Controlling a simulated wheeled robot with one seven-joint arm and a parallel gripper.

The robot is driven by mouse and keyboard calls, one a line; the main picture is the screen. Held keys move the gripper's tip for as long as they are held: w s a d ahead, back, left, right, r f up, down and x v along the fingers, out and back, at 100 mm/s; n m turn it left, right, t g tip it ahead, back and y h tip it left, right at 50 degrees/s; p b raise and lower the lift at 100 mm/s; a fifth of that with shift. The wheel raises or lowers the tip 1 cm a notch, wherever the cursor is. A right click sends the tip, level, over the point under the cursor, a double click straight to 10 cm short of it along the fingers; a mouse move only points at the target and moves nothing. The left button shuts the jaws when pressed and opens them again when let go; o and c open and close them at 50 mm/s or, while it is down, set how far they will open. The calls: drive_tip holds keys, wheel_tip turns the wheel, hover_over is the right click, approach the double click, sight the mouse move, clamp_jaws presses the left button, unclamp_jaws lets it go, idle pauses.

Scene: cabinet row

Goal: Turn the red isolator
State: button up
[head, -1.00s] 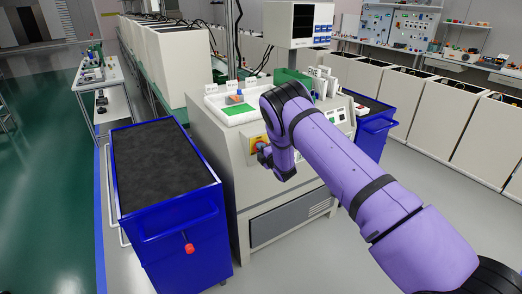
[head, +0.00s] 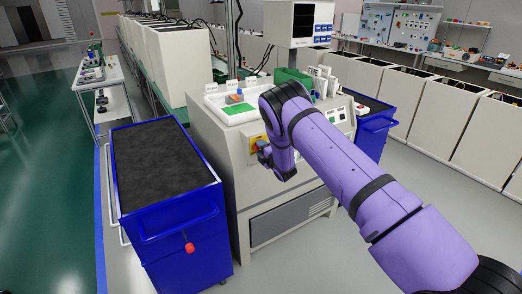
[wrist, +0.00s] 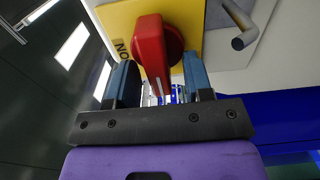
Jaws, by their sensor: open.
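The red isolator (wrist: 152,45) is a red handle on a yellow plate (wrist: 187,20) with black lettering, on the front of a pale cabinet. In the wrist view its handle reaches down between the two blue fingers of my gripper (wrist: 159,72). The fingers are open, one on each side of the handle. A gap shows on the right; on the left I cannot tell if it touches. In the head view the yellow plate (head: 257,142) shows behind my gripper (head: 264,157), and the red handle is hidden.
A bent grey metal handle (wrist: 243,32) sticks out right of the plate. A blue cart (head: 165,215) with a dark top stands left of the cabinet (head: 235,178), and another blue cart (head: 373,135) stands right of it. Open floor lies in front.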

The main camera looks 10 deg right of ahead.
drive_tip(key=v, duration=1)
drive_tip(key=shift+s, duration=0.35)
drive_tip(key=shift+d, duration=0.1)
drive_tip(key=s+d+r+m+g+h, duration=0.25)
drive_tip(key=r+m, duration=0.25)
drive_tip(key=r, duration=0.8)
drive_tip(key=s+d+r+m+g+h, duration=0.1)
drive_tip(key=d+r+m+h, duration=0.35)
drive_tip(key=r, duration=0.85)
drive_tip(key=s+r+m+g+y, duration=0.1)
drive_tip(key=s+r+m+g, duration=0.2)
drive_tip(key=s+r+m, duration=0.6)
drive_tip(key=s+a+r+m+g, duration=0.1)
drive_tip(key=s+r+g, duration=0.1)
drive_tip(key=s, duration=1.7)
drive_tip(key=s+a+r+m+g, duration=0.1)
drive_tip(key=s+r+m+g, duration=0.1)
drive_tip(key=s, duration=1.8)
wheel_tip(320, 180, up, 2)
drive_tip(key=shift+a+r+g, duration=0.15)
drive_tip(key=shift+a+g, duration=0.05)
drive_tip(key=shift+g, duration=0.55)
